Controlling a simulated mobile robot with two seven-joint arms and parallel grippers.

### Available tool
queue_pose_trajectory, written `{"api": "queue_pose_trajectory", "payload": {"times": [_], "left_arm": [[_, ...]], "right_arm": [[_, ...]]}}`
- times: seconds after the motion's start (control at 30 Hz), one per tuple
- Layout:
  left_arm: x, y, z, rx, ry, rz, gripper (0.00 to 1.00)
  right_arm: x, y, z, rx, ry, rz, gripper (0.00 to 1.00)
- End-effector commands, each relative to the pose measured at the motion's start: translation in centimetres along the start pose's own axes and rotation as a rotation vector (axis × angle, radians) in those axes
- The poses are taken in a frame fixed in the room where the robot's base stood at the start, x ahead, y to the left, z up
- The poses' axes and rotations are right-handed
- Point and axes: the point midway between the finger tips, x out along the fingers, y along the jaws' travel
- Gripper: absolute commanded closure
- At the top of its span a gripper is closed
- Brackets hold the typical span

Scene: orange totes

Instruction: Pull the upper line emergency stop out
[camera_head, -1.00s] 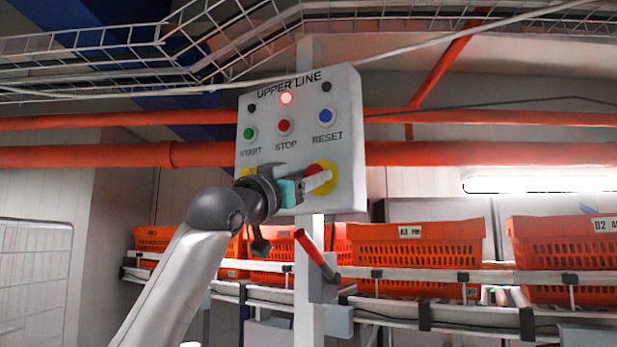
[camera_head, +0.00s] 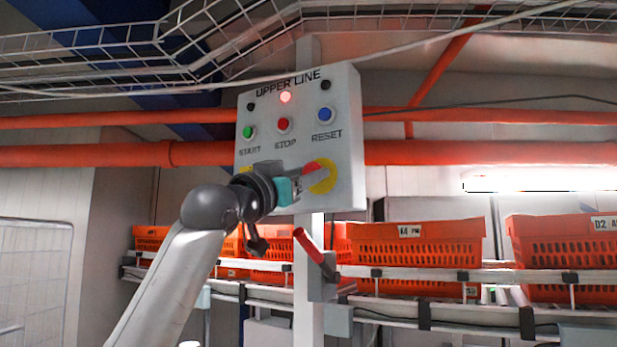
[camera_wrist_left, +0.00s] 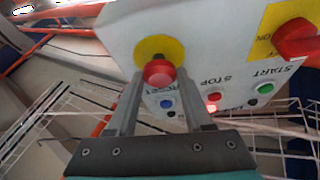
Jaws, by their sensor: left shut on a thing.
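The upper line emergency stop is a red round button (camera_head: 314,167) on a yellow disc (camera_head: 326,181), at the lower right of the grey "UPPER LINE" box (camera_head: 347,130). My left gripper (camera_head: 305,181) reaches it from the left and partly covers it in the head view. In the left wrist view the red button (camera_wrist_left: 159,74) sits between the fingertips of my left gripper (camera_wrist_left: 157,80), which is shut on it. The yellow disc (camera_wrist_left: 152,46) shows behind it. My right gripper is not in view.
The box also carries a green START button (camera_head: 249,132), a red STOP button (camera_head: 283,124), a blue RESET button (camera_head: 325,114) and a lit red lamp (camera_head: 285,97). A red rotary switch (camera_wrist_left: 298,38) shows in the wrist view. Orange totes (camera_head: 415,245) stand on racks behind.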

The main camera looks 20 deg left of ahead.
Motion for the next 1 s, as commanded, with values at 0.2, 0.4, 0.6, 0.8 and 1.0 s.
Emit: {"api": "queue_pose_trajectory", "payload": {"times": [0.2,0.4,0.6,0.8,1.0], "left_arm": [[-0.5,0.1,0.0,-0.001,-0.003,0.002,1.00],[-0.5,0.1,0.0,-0.001,-0.004,0.002,0.38],[-0.5,0.0,-0.1,0.000,-0.003,0.001,0.18],[-0.5,0.0,-0.1,0.000,-0.002,0.000,0.18],[-1.7,0.0,0.1,0.000,-0.002,0.000,0.18]], "right_arm": [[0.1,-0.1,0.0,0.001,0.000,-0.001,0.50],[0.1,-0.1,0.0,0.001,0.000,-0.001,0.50],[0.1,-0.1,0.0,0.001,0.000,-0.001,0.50],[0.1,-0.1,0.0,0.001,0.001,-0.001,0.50],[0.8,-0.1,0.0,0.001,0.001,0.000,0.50]]}}
